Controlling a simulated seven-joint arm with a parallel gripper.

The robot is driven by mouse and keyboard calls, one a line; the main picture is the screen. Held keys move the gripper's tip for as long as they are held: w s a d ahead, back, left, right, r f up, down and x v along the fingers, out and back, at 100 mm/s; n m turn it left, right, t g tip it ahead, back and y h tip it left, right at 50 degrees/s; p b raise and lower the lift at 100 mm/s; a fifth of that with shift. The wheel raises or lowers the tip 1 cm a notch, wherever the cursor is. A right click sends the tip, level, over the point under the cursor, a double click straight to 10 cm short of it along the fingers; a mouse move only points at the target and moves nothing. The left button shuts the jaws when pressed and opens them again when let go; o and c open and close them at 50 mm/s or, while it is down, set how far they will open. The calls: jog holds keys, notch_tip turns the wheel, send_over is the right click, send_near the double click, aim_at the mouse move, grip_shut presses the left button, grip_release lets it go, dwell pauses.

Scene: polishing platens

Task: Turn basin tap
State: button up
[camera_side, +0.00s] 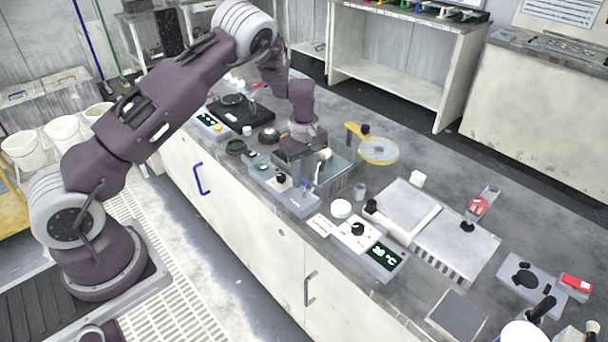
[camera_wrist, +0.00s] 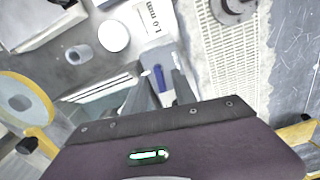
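The tap's blue lever (camera_wrist: 159,79) shows in the wrist view, on a pale mount between my fingers. In the side view a small blue and white upright piece, which looks like the tap (camera_side: 317,185), stands at the front edge of the basin (camera_side: 340,176). My gripper (camera_wrist: 161,92) is open, with one finger on each side of the lever and gaps showing. I cannot tell whether its tips reach the lever's depth. In the side view my gripper (camera_side: 314,172) hangs over the basin, its fingers mostly unclear. The basin also shows in the wrist view (camera_wrist: 98,91), partly covered by my gripper.
A yellow-rimmed round disc (camera_side: 379,151) lies right of the basin. A grey cup (camera_side: 360,190) and a white round lid (camera_side: 342,208) are close by. Control boxes, including a temperature display (camera_side: 383,256), line the bench's front edge.

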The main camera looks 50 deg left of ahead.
aim_at(304, 180)
notch_tip(304, 180, up, 7)
jog(key=shift+r, duration=0.1)
jog(key=shift+r, duration=0.1)
jog(key=s+d+r+m+t+h, duration=0.1)
jog(key=s+d+r+m, duration=0.3)
jog(key=s+r, duration=0.5)
jog(key=s+d+r+m+t+h, duration=0.15)
jog(key=s+d+r+m, duration=0.35)
jog(key=r, duration=0.7)
jog(key=s+m+t+y, duration=0.1)
jog(key=s+m, duration=0.2)
jog(key=s, duration=0.6)
jog(key=s+d+r+m+t+y, duration=0.1)
jog(key=s+m, duration=0.3)
jog(key=s, duration=0.5)
jog(key=shift+s+d+r+t, duration=0.3)
jog(key=shift+t, duration=0.25)
jog(key=shift+y, duration=0.25)
dwell(2.5)
